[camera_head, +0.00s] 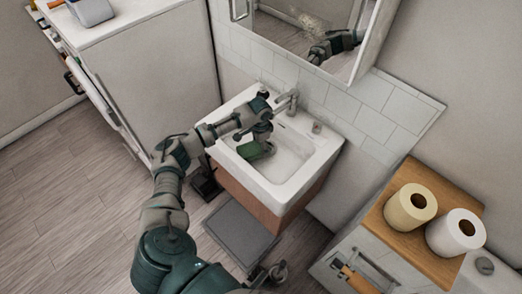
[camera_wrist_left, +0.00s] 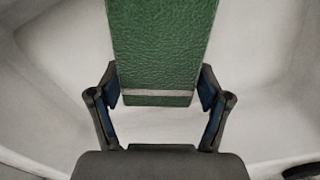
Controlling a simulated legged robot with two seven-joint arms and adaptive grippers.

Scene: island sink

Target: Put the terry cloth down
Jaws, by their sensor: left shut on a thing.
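The green terry cloth (camera_head: 256,150) is in the basin of the white sink (camera_head: 316,165). It looks like a flat, stiff piece with a leathery grain, and a pale grey stripe crosses it in the left wrist view (camera_wrist_left: 160,45). My left gripper (camera_head: 261,138) reaches down into the basin from the left. In the wrist view its two fingers (camera_wrist_left: 160,88) are closed on the cloth's side edges. I cannot tell whether the cloth touches the basin floor. My right gripper does not clearly show.
The faucet (camera_head: 289,100) stands at the sink's back edge, close to my left wrist. A mirror cabinet (camera_head: 317,40) hangs above. Two paper rolls (camera_head: 411,207) (camera_head: 457,233) stand on a wooden top (camera_head: 385,222) at right. The basin's right side is free.

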